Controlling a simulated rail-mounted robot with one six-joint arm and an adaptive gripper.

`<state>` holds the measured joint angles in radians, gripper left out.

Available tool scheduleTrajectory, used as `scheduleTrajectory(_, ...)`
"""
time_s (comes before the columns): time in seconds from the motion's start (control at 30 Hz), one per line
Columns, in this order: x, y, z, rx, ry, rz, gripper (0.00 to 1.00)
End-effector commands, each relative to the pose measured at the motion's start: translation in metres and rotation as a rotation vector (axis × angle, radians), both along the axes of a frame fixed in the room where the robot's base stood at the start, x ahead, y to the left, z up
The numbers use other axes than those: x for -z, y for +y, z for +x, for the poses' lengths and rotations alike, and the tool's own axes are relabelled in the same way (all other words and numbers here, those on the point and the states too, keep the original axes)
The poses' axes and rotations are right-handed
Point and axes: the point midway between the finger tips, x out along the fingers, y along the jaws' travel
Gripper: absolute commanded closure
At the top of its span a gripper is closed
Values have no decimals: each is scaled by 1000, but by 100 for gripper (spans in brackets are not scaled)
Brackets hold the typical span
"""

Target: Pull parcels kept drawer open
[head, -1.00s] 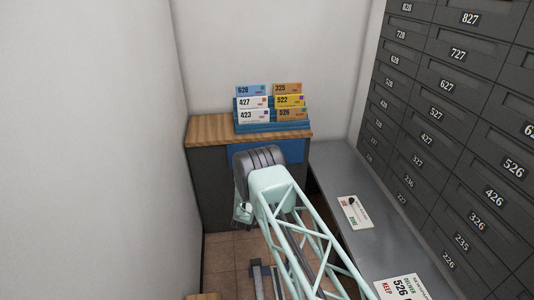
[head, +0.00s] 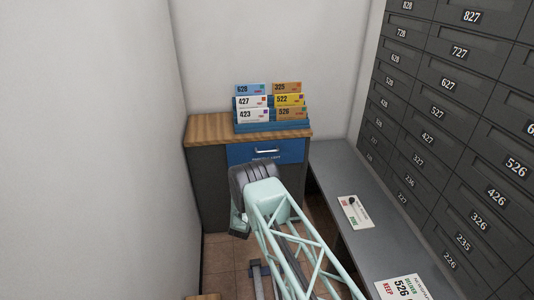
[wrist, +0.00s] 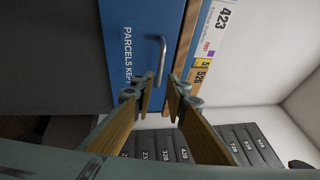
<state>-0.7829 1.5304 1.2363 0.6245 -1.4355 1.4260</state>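The parcels kept drawer (head: 236,152) is a blue front under the wooden top of a grey cabinet. In the head view it looks flush with the cabinet, with a silver bar handle (head: 266,150) near its top. In the wrist view the blue front (wrist: 130,60), its "PARCELS KE..." label and the handle (wrist: 162,50) appear turned sideways. My gripper (wrist: 160,92) is open and empty, its two fingers pointing at the handle. The handle is beyond the fingertips, roughly in line with the gap; I see no contact. In the head view my arm hides the fingers.
A blue rack (head: 272,127) with several numbered envelopes stands on the wooden top (head: 208,128). A grey bench (head: 340,170) with cards runs along the right, below the wall of numbered mailboxes (head: 440,110). A white wall (head: 90,150) is at the left.

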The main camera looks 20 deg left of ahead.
Motion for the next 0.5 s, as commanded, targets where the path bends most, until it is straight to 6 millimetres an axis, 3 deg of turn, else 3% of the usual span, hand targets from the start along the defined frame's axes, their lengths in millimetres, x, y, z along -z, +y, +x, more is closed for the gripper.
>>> scheduleTrajectory(0.5, -8, 8, 56, 1, -1, 0, 87)
